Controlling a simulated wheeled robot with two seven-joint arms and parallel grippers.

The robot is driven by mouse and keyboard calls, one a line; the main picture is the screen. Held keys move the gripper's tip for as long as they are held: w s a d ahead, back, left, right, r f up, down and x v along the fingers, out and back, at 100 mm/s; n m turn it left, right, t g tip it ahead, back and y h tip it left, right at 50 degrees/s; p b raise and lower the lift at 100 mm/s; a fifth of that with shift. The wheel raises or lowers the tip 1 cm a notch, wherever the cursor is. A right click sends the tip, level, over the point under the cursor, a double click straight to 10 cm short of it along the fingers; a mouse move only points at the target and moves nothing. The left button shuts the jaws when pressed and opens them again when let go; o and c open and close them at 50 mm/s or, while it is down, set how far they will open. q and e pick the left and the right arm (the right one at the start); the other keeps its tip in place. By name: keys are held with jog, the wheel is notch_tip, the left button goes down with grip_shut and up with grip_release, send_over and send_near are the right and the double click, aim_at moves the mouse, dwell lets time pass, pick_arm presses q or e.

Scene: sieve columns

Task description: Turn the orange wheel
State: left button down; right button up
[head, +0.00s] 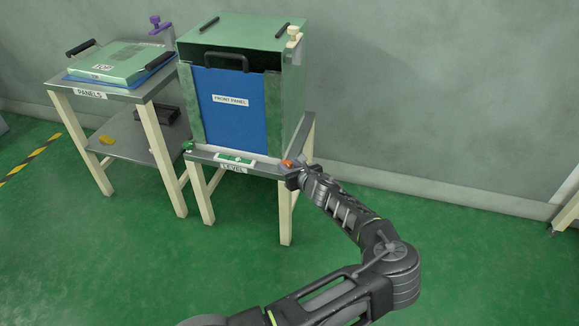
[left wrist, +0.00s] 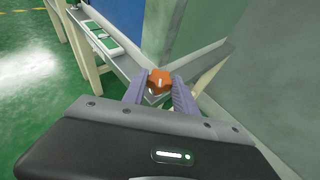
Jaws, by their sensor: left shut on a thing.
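The orange wheel (head: 288,162) sits at the front right corner of the stand (head: 265,168) under the green cabinet. My left gripper (head: 296,170) reaches that corner in the head view and is shut on the wheel. In the left wrist view the orange wheel (left wrist: 160,80) lies between the two purple-grey fingers (left wrist: 156,92), which hide part of its sides. A level strip (head: 235,158) with green parts lies on the stand's front edge above a "LEVEL" label. My right gripper is not in view.
The green cabinet (head: 292,100) has a blue front panel (head: 232,125) with a black handle. A green knob (head: 187,147) sits at the stand's front left corner. A side table (head: 130,92) labelled "PANELS" stands to the left. The floor in front is clear.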

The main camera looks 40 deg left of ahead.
pick_arm(q)
jog(key=shift+f, duration=0.1)
jog(key=shift+s+a+f+m+t+h+b, duration=0.1)
jog(key=shift+s+a+m+t+h+b, duration=0.1)
jog(key=shift+m+t+h+b, duration=0.4)
jog(key=shift+s+a+f+m+t+h+b, duration=0.15)
jog(key=shift+m+t+h+b, duration=0.15)
jog(key=shift+m+t+b, duration=0.45)
jog(key=shift+r+m+t+h, duration=0.15)
jog(key=shift+m+t+h, duration=0.15)
jog(key=shift+m, duration=0.15)
jog(key=shift+s+a+r+m+t+h+b, duration=0.15)
jog(key=shift+m+t+h+b, duration=0.25)
jog(key=shift+m+t+h, duration=0.55)
jog(key=shift+m+h, duration=0.45)
jog(key=shift+m+t+h+p, duration=0.3)
jog(key=shift+m+h+p, duration=0.05)
jog(key=shift+m+h, duration=0.4)
